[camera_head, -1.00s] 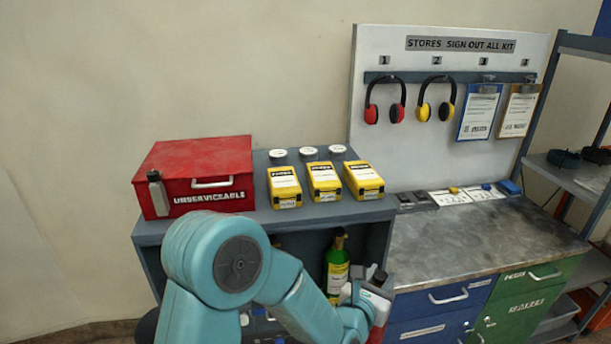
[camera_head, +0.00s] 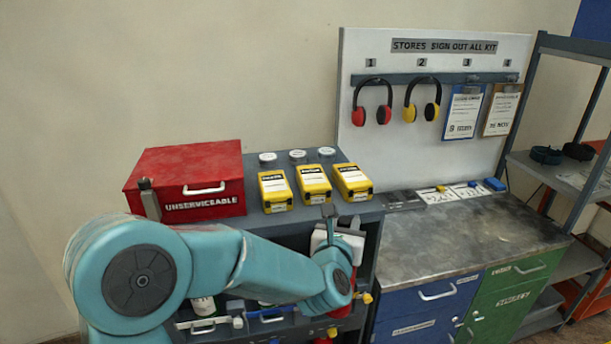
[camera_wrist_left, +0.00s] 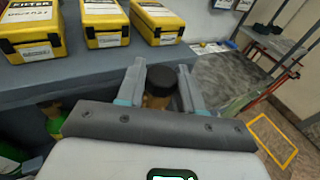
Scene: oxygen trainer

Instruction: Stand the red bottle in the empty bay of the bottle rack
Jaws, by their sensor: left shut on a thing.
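My left gripper (camera_head: 330,226) is in front of the grey shelf unit, near its top edge at the right. It is shut on the red bottle (camera_head: 341,310), whose dark cap stands up between the fingers. Red parts show below and beside my wrist; my arm hides most of the bottle. In the left wrist view my fingers (camera_wrist_left: 158,90) close around the neck under the black cap (camera_wrist_left: 160,79). The bottle rack (camera_head: 268,318) is low in the shelf unit, largely behind my arm; its empty bay cannot be made out. My right gripper is out of view.
Yellow cases (camera_head: 313,184) and white-lidded jars stand on the shelf top (camera_head: 255,222). A red box (camera_head: 187,178) is at the left. A green bottle (camera_wrist_left: 55,122) shows below the shelf top. The metal bench (camera_head: 460,240) at the right is largely clear.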

